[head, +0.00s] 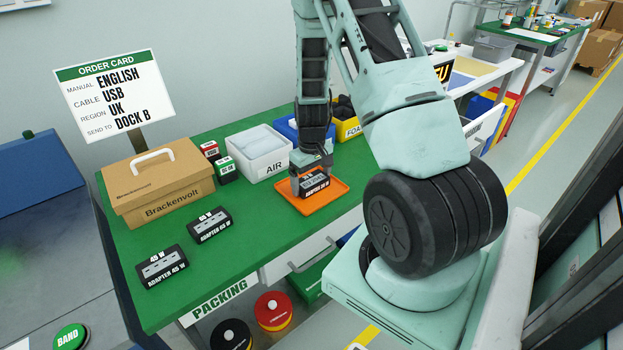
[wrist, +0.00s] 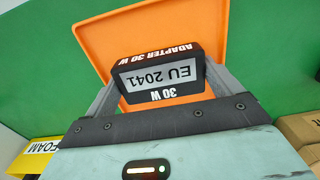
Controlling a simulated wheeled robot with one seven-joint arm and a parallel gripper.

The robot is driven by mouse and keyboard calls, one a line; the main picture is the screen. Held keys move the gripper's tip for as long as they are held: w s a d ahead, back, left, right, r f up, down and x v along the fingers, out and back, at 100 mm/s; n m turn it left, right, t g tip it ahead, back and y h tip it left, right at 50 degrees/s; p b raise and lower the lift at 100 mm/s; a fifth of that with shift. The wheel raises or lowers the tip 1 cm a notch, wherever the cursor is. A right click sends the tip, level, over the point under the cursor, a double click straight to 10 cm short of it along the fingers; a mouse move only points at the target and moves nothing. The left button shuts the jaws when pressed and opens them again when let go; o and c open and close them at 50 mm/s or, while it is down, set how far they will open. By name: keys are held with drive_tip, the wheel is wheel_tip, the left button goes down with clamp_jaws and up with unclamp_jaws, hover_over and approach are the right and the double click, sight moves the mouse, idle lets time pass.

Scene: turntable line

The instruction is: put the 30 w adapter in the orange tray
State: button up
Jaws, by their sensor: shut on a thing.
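The 30 W adapter, a black block with a grey label, is held in my gripper in the wrist view (wrist: 161,75); its label reads "30 W" and "EU 2041". It also shows in the head view (head: 314,183). My gripper (head: 312,180) is shut on the adapter, with one finger at each side. The orange tray (head: 290,203) lies on the green table, and the adapter is over it, within its outline. The tray also shows in the wrist view (wrist: 95,45). I cannot tell whether the adapter touches the tray floor.
Two other adapters, 65 W (head: 210,224) and 45 W (head: 163,267), lie on the table to the left. A Brackenvolt box (head: 158,185), small red and green boxes, the white AIR bin (head: 262,158) and the yellow FOAM bin (head: 346,128) stand behind. The order card (head: 114,95) stands behind the box.

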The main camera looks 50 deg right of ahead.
sight(311, 180)
drive_tip(key=o, duration=0.9)
drive_tip(key=shift+f, duration=0.1)
wheel_tip(311, 180, up, 12)
drive_tip(key=a+r+n+y, duration=0.1)
drive_tip(key=a+r+n, duration=0.15)
drive_tip(key=a, duration=0.95)
drive_tip(key=a+r+n, duration=0.2)
drive_tip(key=a+r, duration=0.2)
drive_tip(key=a, duration=0.9)
drive_tip(key=s+a+r+n, duration=0.1)
drive_tip(key=s+a+n, duration=0.1)
drive_tip(key=s+a, duration=0.3)
drive_tip(key=s+a+r+n, duration=0.1)
drive_tip(key=s+a, duration=0.4)
drive_tip(key=s, duration=0.1)
drive_tip(key=s+a+r+n, duration=0.1)
drive_tip(key=s+a+n, duration=0.1)
drive_tip(key=s+a, duration=0.3)
drive_tip(key=shift+s+a+n, duration=0.3)
drive_tip(key=shift+s+n, duration=0.05)
drive_tip(key=shift+s, duration=0.2)
